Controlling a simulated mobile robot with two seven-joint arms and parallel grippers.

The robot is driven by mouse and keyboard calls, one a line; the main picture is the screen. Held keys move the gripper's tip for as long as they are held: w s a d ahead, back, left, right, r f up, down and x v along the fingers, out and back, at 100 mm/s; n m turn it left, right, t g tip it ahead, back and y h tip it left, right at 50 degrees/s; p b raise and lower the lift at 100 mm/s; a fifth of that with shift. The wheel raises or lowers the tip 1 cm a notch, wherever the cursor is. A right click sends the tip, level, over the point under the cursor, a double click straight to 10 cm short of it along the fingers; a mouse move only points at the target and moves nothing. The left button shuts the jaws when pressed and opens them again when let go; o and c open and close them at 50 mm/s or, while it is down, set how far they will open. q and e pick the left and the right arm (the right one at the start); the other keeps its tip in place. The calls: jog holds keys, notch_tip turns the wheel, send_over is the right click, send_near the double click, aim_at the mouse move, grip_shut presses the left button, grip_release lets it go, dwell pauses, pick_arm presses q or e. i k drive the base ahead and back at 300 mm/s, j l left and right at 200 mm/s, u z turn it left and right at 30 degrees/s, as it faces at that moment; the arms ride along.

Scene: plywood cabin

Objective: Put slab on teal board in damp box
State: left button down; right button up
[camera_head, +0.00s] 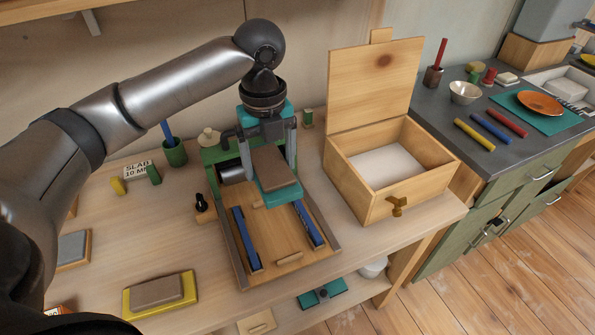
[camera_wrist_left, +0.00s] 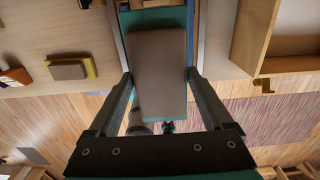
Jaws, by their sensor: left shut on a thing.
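The brown slab (camera_head: 277,166) lies flat on the teal board (camera_head: 284,194). My left gripper (camera_head: 271,173) is shut on the teal board, with a finger at each side. Board and slab are over the wooden slab roller tray (camera_head: 275,238), seemingly just above it. In the left wrist view the slab (camera_wrist_left: 158,75) fills the space between the fingers, with teal board (camera_wrist_left: 152,18) showing beyond it. The damp box (camera_head: 365,205) is a wooden box right of the tray, lid (camera_head: 375,85) upright and open, with a bare white floor (camera_head: 387,166). My right gripper is not in view.
A brown slab on a yellow board (camera_head: 133,301) lies front left, and a grey slab (camera_head: 72,246) at the left edge. Blue strips (camera_head: 309,224) line the tray. A green cup (camera_head: 174,152) stands behind. The box's front wall has a knob (camera_head: 398,203).

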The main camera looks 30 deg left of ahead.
aim_at(384, 174)
jog(key=i+l, duration=0.95)
